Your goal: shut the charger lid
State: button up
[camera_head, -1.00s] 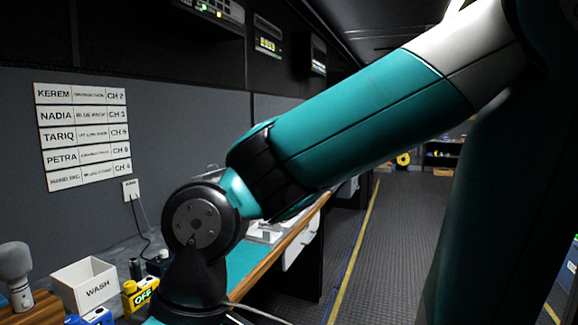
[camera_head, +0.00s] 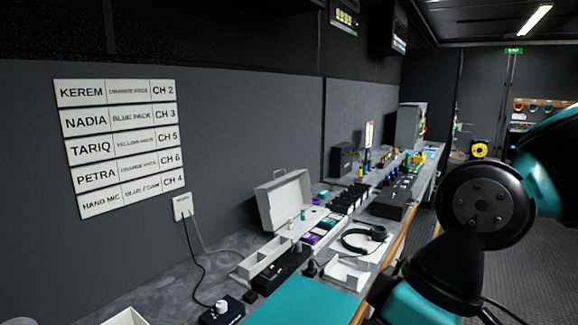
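A pale grey lid (camera_head: 285,200) stands raised on the bench against the wall, left of the picture's middle. It looks like the charger lid and it is open. Small purple and teal items (camera_head: 322,228) sit in front of it, in what looks like the charger body; the details are too small to tell. My gripper is out of view. Only the dark and teal links of my arm show, at the right edge and lower right, apart from the lid.
A headset (camera_head: 364,240) lies on a white stand in front of the lid. A long white tray (camera_head: 264,257) and a black box lie to its left. A teal mat (camera_head: 300,302) is bare at the front. A cable hangs from the wall socket (camera_head: 183,207).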

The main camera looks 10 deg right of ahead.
aim_at(281, 199)
jog(key=z, duration=0.8)
jog(key=k, duration=1.05)
jog(key=z, duration=0.85)
jog(key=i, duration=2)
jog(key=u, duration=1.2)
jog(key=i, duration=1)
jog(key=u, duration=0.95)
